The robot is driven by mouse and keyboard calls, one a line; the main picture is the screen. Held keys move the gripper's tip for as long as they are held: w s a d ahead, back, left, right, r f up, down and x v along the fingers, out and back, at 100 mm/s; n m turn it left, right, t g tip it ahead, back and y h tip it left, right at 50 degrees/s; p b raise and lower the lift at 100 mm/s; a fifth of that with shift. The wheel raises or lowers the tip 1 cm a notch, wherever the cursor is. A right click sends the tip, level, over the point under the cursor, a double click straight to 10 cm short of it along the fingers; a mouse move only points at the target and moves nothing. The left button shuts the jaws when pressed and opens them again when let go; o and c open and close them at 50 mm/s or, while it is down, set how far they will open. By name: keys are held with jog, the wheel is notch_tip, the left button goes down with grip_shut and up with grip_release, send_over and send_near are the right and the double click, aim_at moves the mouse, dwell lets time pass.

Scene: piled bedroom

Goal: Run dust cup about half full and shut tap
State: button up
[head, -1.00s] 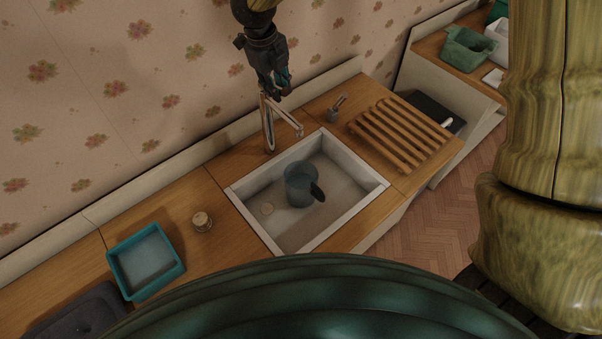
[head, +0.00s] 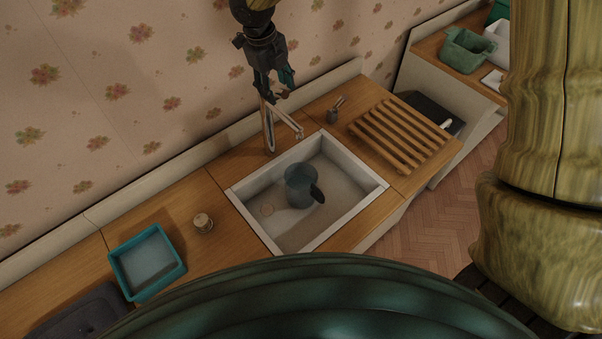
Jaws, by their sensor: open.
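The dust cup (head: 299,184) is a blue-grey, see-through-looking cup with a dark handle. It stands in the white-rimmed sink (head: 243,208), below the tap's spout. I cannot make out a water level in it. The slim metal tap (head: 268,128) rises at the sink's back edge, its spout reaching over the basin. No stream of water is clearly visible. My gripper (head: 275,90) is open and points down at the top of the tap, in front of the wall. It partly hides the tap's top; whether it touches it I cannot tell.
A slatted wooden rack (head: 400,132) lies right of the sink, beside a small metal fitting (head: 335,109). Green (head: 466,50) and white containers stand on the far right counter.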

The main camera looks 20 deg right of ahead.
jog(key=r+p, duration=0.1)
jog(key=r, duration=0.1)
jog(key=r+p, duration=0.2)
jog(key=a+r+p, duration=0.1)
jog(key=shift+s+r, duration=0.25)
jog(key=shift+r, duration=0.15)
dwell(0.7)
